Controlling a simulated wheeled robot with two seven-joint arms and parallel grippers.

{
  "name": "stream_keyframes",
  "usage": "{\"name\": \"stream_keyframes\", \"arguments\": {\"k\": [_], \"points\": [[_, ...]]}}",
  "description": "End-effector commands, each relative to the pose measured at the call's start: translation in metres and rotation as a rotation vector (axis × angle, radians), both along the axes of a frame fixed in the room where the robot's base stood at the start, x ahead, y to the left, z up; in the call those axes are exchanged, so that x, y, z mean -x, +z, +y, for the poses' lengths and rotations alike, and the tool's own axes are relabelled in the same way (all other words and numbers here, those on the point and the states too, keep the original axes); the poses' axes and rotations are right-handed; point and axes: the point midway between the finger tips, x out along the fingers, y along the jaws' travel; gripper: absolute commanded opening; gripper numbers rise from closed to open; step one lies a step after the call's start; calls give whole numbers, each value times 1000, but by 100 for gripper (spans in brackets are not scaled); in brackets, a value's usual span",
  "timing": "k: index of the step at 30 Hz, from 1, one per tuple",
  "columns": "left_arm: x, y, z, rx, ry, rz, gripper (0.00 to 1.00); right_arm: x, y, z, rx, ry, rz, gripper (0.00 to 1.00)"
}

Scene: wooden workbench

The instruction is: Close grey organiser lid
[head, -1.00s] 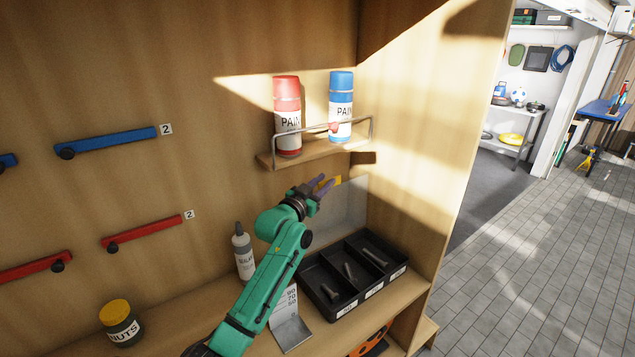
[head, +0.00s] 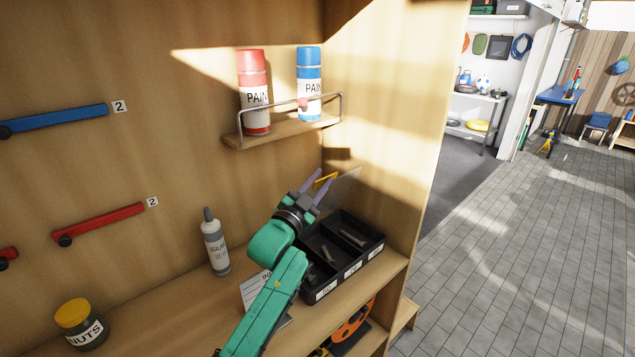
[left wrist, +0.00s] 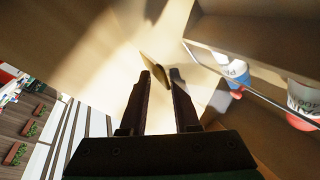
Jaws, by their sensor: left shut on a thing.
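The organiser (head: 372,262) is a black tray with open compartments and white labels, on the shelf at the right, with several small metal pieces inside. Its clear greyish lid (head: 345,184) is raised at the back, tilted over the tray and seen nearly edge-on. A yellow tab (head: 326,180) is at the lid's edge. My left gripper (head: 319,184) is shut on this tab, above the tray. In the left wrist view, my fingers (left wrist: 166,80) have a small dark yellow-brown piece (left wrist: 153,66) by their tips. My arm covers the tray's left part. My right gripper is out of view.
A small rack (head: 285,130) with a red paint can (head: 253,92) and a blue paint can (head: 309,84) is on the wall above. A sealant bottle (head: 215,245) stands left of my arm. A nuts jar (head: 80,325) is farther left. A side wall (head: 385,130) bounds the right.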

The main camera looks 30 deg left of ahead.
Motion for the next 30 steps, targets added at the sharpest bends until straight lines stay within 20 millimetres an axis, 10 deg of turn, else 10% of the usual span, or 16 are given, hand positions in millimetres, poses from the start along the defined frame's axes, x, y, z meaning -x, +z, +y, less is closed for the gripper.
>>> {"name": "stream_keyframes", "arguments": {"k": [6,7,9,20,30], "points": [[0,1,1,-2,2,-1,0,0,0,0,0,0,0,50],[0,1,1,-2,2,-1,37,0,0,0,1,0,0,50],[0,1,1,-1,2,-1,53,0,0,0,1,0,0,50],[4,-2,1,0,1,1,53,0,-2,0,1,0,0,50],[62,-20,-3,-1,0,3,53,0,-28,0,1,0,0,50]]}}
